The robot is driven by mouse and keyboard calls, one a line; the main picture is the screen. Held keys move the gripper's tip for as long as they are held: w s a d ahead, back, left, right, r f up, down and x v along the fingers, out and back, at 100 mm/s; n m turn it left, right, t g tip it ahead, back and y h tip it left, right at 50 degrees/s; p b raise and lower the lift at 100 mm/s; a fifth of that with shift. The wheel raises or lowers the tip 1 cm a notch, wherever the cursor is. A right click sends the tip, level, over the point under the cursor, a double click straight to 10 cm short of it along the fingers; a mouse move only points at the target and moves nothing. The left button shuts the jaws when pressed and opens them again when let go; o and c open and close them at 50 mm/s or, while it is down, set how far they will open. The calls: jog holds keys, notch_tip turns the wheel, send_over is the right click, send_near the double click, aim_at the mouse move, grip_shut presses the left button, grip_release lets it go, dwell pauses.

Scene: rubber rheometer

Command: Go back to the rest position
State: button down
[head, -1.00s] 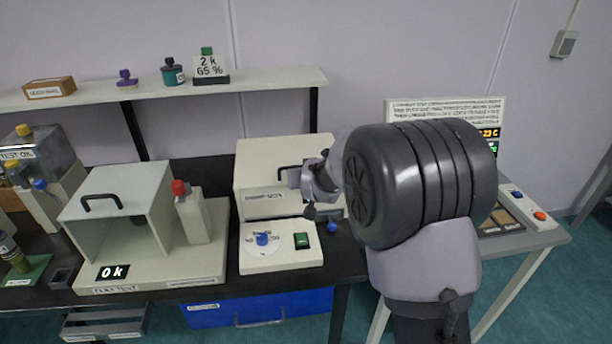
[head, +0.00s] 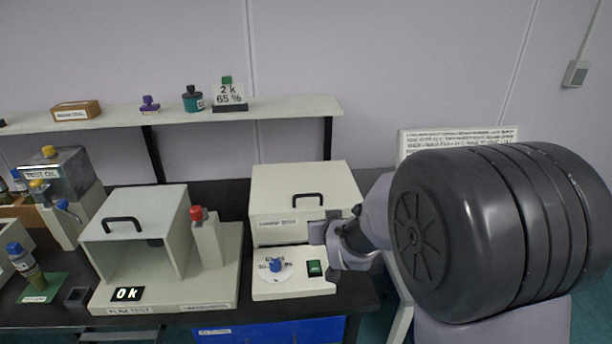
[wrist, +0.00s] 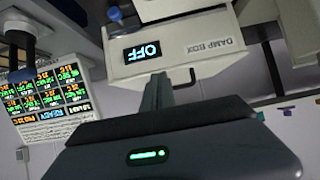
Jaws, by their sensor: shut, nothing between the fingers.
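My gripper (head: 322,232) is at the front right corner of a white box with a black handle (head: 300,192) in the head view. Its fingertips are small there and hard to make out. In the wrist view my gripper (wrist: 157,92) points its fingers, pressed together and empty, toward the box (wrist: 175,52), which appears upside down. The box carries a "DAMP BOX" label and a display reading "OFF". I cannot tell the exact gap between fingers and box. My large dark arm joint fills the right of the head view.
A flex test box (head: 165,235) with a display reading "Ok" stands left. A dial and a green switch (head: 314,268) sit before the damp box. A shelf (head: 290,105) runs behind. A lit panel (wrist: 45,95) shows in the wrist view. The wall above is clear.

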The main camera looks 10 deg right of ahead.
jog(key=s+a+r+m+g+y, duration=0.1)
jog(key=s+r, duration=0.3)
jog(key=s, duration=1.3)
jog(key=s+a+r+m+g+y, duration=0.1)
jog(key=s+r+m+g, duration=0.2)
jog(key=s, duration=1.4)
jog(key=shift+s+r+g, duration=0.3)
jog(key=shift+r+g, duration=0.4)
jog(key=shift+r, duration=0.2)
